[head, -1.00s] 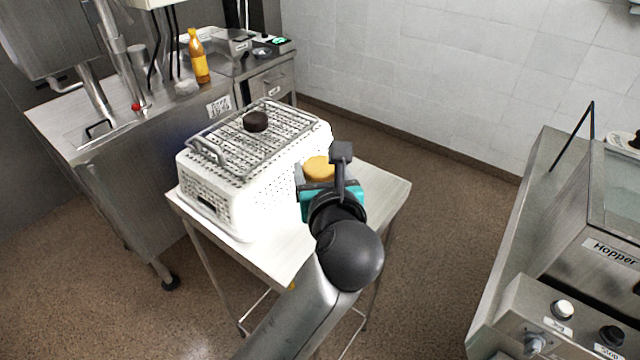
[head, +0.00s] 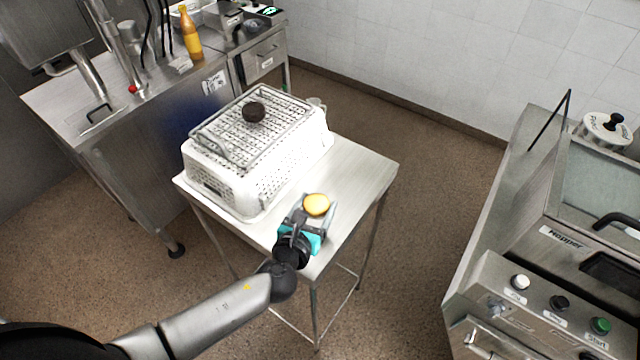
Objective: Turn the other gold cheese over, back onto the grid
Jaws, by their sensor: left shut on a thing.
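A round gold cheese (head: 316,204) is held between the fingers of my left gripper (head: 314,208), over the front right part of the small steel table (head: 352,182). The gripper is shut on it. I cannot tell how far the cheese is above the table. The metal grid (head: 222,144) lies on top of the white perforated basket (head: 255,187), to the left of and behind the gripper. A dark round cheese (head: 253,112) rests on the grid. My right gripper is not in view.
A steel counter with an orange bottle (head: 190,34) stands at the back left. A steel machine labelled Hopper (head: 562,240) stands at the right, with buttons on its front.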

